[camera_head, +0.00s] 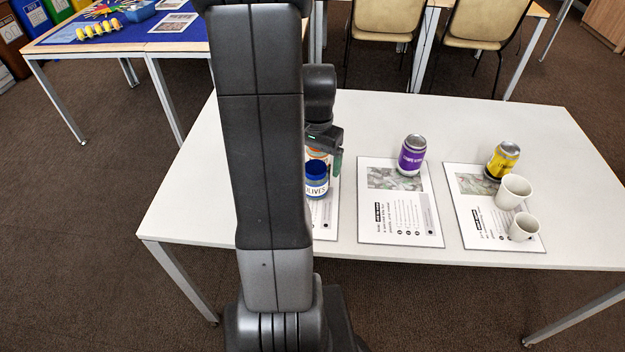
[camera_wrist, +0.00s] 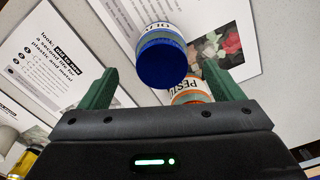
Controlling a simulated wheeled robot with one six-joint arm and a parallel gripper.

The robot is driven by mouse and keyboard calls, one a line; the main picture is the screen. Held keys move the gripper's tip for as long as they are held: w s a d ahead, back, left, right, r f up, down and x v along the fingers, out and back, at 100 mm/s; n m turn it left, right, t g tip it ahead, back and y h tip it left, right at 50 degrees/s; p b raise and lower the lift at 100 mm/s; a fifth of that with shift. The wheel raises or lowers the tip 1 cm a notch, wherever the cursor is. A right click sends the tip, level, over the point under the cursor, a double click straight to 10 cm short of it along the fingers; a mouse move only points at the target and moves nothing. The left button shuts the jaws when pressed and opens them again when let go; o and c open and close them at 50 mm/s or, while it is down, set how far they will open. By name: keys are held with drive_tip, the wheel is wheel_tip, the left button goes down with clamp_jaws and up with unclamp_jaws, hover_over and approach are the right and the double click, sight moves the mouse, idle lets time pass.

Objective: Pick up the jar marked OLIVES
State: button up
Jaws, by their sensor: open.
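The OLIVES jar (camera_head: 316,181) has a blue lid and a pale label with dark letters. It stands upright on the left printed sheet on the white table, partly behind my arm in the head view. In the wrist view the jar (camera_wrist: 161,58) shows lid-first, just beyond and between the fingertips. My gripper (camera_wrist: 160,85) is open, with green fingers spread and nothing held. In the head view my gripper (camera_head: 336,160) is beside and just behind the jar. A PESTO jar with an orange-edged label (camera_wrist: 191,91) stands close to the OLIVES jar, nearer the palm in the wrist view.
On the white table (camera_head: 390,120) stand a purple can (camera_head: 412,156), a yellow can (camera_head: 502,161) and two white cups (camera_head: 513,191), (camera_head: 524,227). A middle sheet (camera_head: 400,230) and a right sheet (camera_head: 475,235) lie flat. The table's far middle is clear.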

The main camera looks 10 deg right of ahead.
sight(315, 178)
drive_tip(key=f, duration=0.6)
drive_tip(key=shift+a+f, duration=0.2)
drive_tip(key=shift+f, duration=0.1)
